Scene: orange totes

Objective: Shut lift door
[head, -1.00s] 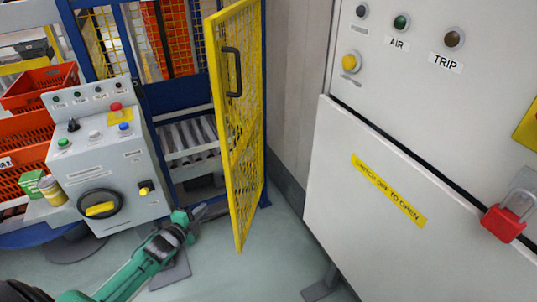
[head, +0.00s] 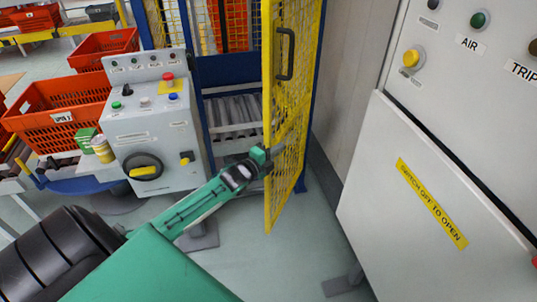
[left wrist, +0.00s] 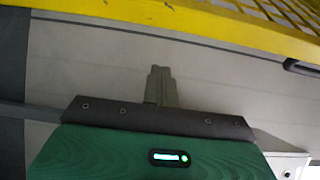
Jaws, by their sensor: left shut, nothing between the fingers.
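The lift door (head: 297,115) is a yellow mesh panel with a dark handle (head: 285,53). It stands swung open from the blue lift frame (head: 205,90). My left gripper (head: 275,151) is shut and empty at the door's free edge, below the handle. I cannot tell if its fingers touch the door. In the left wrist view the closed fingers (left wrist: 160,85) point towards the yellow door frame (left wrist: 180,25), with a gap showing between them in the picture. My right gripper is not in view.
A grey control panel (head: 150,125) with buttons stands left of the lift. A large grey cabinet (head: 400,190) stands at the right. Orange totes (head: 60,128) are at the left. The floor (head: 310,255) between door and cabinet is clear.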

